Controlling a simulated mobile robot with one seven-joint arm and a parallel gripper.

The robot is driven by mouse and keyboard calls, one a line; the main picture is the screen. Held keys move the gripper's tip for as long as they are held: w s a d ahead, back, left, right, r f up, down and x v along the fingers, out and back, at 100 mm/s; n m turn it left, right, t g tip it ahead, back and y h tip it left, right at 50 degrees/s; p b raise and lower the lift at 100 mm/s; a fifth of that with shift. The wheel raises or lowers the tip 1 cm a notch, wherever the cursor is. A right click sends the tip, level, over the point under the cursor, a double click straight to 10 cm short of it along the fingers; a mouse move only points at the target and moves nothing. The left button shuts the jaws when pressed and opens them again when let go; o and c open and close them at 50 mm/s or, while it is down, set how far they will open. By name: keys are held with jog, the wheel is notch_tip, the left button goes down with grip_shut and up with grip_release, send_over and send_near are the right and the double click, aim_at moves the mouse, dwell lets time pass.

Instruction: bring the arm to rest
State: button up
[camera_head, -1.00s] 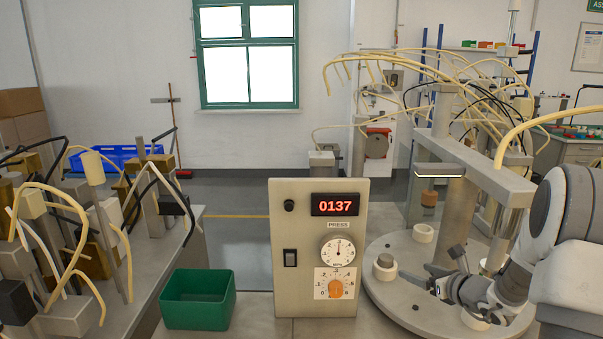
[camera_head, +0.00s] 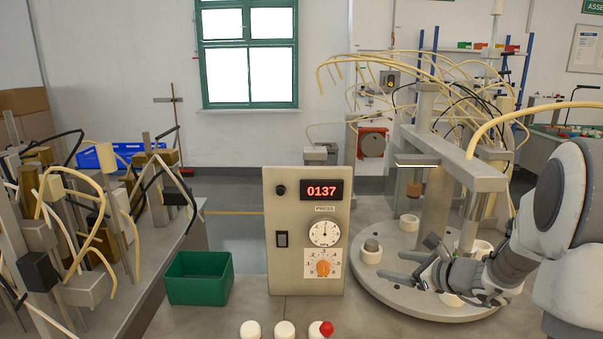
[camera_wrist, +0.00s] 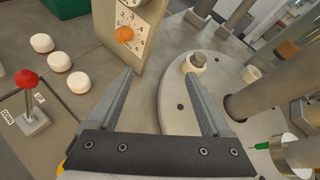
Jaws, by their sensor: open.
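My gripper (camera_head: 390,268) is open and empty in the head view, at the left front part of the round turntable (camera_head: 425,302). In the wrist view my gripper (camera_wrist: 160,95) shows two grey fingers spread wide with nothing between them. A white ring holder with a grey plug (camera_head: 371,250) stands on the turntable just behind the fingers; it also shows in the wrist view (camera_wrist: 195,62), beyond the right finger. My arm (camera_head: 520,255) reaches in from the right.
A control box (camera_head: 308,230) reading 0137, with gauge and orange knob (camera_head: 323,268), stands left of the turntable. A green bin (camera_head: 199,279) is farther left. White buttons (camera_wrist: 78,82) and a red-knobbed lever (camera_wrist: 32,95) are in front. The press column (camera_head: 433,200) rises behind my gripper.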

jog(key=s+a+r+n+g, duration=0.3)
jog(key=s+a+r+n, duration=0.1)
jog(key=s+a+n, duration=0.35)
jog(key=s+a+r+n+g, duration=0.35)
jog(key=s+a+n, duration=0.3)
jog(key=s, duration=0.25)
jog(key=s+d+r+n+h, duration=0.1)
jog(key=s+d+n+h, duration=0.2)
jog(key=s+n, duration=0.3)
jog(key=s+d+r+n+h+p, duration=0.1)
jog(key=s+d+r+n+h, duration=0.1)
jog(key=s+n, duration=0.5)
jog(key=shift+s+d+t+h, duration=0.5)
jog(key=shift+s+h, duration=0.2)
jog(key=shift+s, duration=0.35)
jog(key=shift+r, duration=0.1)
